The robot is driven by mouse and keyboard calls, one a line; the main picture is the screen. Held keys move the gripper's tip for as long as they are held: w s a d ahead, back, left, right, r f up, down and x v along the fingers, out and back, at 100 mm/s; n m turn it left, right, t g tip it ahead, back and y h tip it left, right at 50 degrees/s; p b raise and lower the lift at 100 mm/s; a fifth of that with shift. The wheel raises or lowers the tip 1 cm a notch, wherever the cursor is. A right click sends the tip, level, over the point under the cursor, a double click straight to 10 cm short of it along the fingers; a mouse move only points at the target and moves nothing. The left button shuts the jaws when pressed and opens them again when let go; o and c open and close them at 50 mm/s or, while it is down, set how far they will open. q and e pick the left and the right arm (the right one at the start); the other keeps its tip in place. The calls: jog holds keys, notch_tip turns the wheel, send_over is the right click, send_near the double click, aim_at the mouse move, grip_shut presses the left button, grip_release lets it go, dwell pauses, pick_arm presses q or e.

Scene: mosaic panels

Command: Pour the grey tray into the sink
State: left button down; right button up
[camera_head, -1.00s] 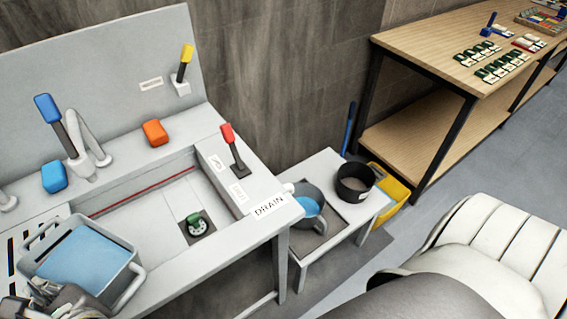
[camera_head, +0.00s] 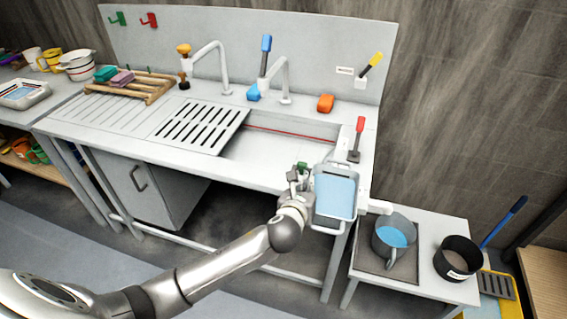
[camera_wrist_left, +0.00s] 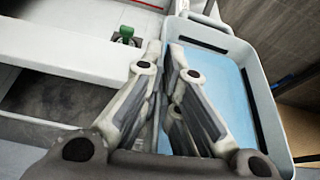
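The grey tray (camera_head: 335,220) holds blue liquid and is over the front right corner of the sink counter. My left gripper (camera_head: 302,180) is at the tray's left side. In the left wrist view, its fingers (camera_wrist_left: 172,52) are close together on the near left rim of the tray (camera_wrist_left: 262,100), and the blue liquid lies inside the walls. The exact grip point is partly hidden by the fingers. The sink basin (camera_head: 262,149) is left of and behind the tray. My right gripper is not in view.
A slotted drainboard (camera_head: 203,125) is left of the basin. A tap (camera_head: 283,80) and a red-handled lever (camera_head: 358,135) stand around the basin. A low table at right holds a jug of blue liquid (camera_head: 393,238) and a black pot (camera_head: 457,258).

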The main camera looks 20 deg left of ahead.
pick_arm(q)
jog(key=w+a, duration=0.1)
jog(key=a, duration=0.1)
jog(key=w+a+f, duration=0.1)
jog(key=w+a, duration=0.3)
jog(key=shift+w+f+p, duration=0.1)
jog(key=shift+f+p, duration=0.2)
jog(key=shift+f, duration=0.05)
jog(key=shift+n, duration=0.3)
jog(key=a, duration=0.1)
jog(key=w+a, duration=0.1)
jog(key=a, duration=0.1)
jog(key=w+a, duration=0.1)
jog(key=shift+w+a+f, duration=0.25)
jog(key=shift+w+a, duration=0.15)
jog(key=shift+a, duration=0.2)
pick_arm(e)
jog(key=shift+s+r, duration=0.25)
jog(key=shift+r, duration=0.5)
pick_arm(q)
jog(key=shift+p, duration=0.3)
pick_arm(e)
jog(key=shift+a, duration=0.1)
